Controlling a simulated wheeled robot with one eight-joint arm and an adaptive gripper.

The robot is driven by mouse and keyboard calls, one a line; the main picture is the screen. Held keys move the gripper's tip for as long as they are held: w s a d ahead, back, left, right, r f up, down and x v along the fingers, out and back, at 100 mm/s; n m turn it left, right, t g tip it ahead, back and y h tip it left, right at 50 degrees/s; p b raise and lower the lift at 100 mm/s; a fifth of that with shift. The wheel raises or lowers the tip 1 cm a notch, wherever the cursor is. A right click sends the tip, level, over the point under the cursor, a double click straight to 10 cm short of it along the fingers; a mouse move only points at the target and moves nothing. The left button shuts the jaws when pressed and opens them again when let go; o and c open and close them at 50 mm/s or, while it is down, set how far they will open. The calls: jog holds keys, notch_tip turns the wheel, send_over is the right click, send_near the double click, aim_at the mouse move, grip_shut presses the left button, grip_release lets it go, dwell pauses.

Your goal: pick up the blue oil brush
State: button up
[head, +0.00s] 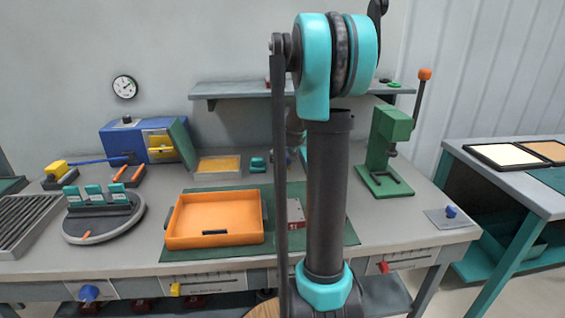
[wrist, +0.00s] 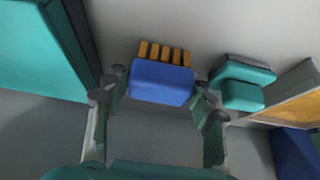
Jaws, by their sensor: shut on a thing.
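The oil brush (wrist: 162,83) has a blue body and a row of orange-yellow bristle tufts along one edge. It shows in the wrist view, between the two fingers of my gripper (wrist: 160,90). My gripper is shut on it, with one finger at each side of the blue body. In the head view my arm hides most of the gripper and the brush. I cannot tell whether the brush touches the surface under it.
A teal block (wrist: 243,92) sits right beside the brush; it also shows in the head view (head: 258,164). An orange tray (head: 213,240) rests on a green mat. A green press (head: 389,130) stands at right, a blue box (head: 128,146) at back left, under a wall shelf's level (head: 240,91).

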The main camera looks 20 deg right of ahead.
aim_at(282, 156)
notch_tip(282, 156, up, 20)
jog(key=shift+f, duration=0.2)
dwell(0.4)
jog(key=o, duration=0.5)
jog(key=shift+c, duration=1.2)
